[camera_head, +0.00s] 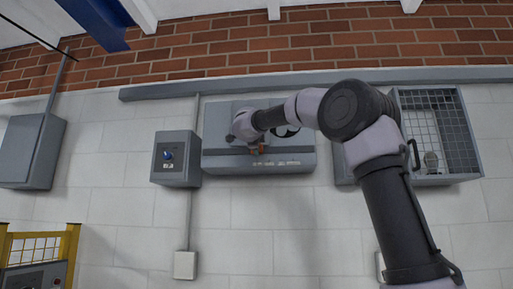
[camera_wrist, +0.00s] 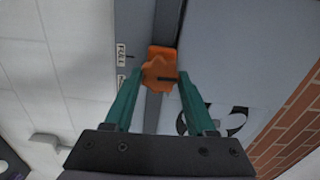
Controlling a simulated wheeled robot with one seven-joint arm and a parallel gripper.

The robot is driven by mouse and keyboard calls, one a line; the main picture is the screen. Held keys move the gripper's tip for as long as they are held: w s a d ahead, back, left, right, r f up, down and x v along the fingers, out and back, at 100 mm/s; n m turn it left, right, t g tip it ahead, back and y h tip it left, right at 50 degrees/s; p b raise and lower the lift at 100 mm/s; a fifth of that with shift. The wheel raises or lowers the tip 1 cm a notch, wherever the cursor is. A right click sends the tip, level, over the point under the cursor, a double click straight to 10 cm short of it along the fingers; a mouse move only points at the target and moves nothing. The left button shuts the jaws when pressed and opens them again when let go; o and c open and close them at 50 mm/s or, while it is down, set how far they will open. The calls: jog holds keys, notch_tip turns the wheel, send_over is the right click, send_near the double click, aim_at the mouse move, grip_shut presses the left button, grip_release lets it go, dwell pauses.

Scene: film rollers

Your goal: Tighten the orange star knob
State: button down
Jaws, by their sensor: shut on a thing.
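The orange star knob (camera_wrist: 158,73) sits on a grey panel in the wrist view, with an orange block-like part just behind it. My gripper (camera_wrist: 156,82) has its two green fingers on either side of the knob, shut on it. A dark line shows on the knob's face. A small label (camera_wrist: 121,52) with lettering is on the panel left of the knob.
A grey box with a blue knob (camera_head: 168,155) hangs left of the wall box. A wire-mesh cage (camera_head: 437,125) is at the right, behind my arm. A grey cabinet (camera_head: 30,150) and a yellow-framed guard (camera_head: 70,250) are far left. The white wall below is mostly clear.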

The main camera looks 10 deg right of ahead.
jog(key=shift+f, duration=0.1)
jog(key=shift+c, duration=1.1)
grip_release()
jog(key=v, duration=1)
jog(key=shift+s+a, duration=0.15)
jog(key=shift+s, duration=0.25)
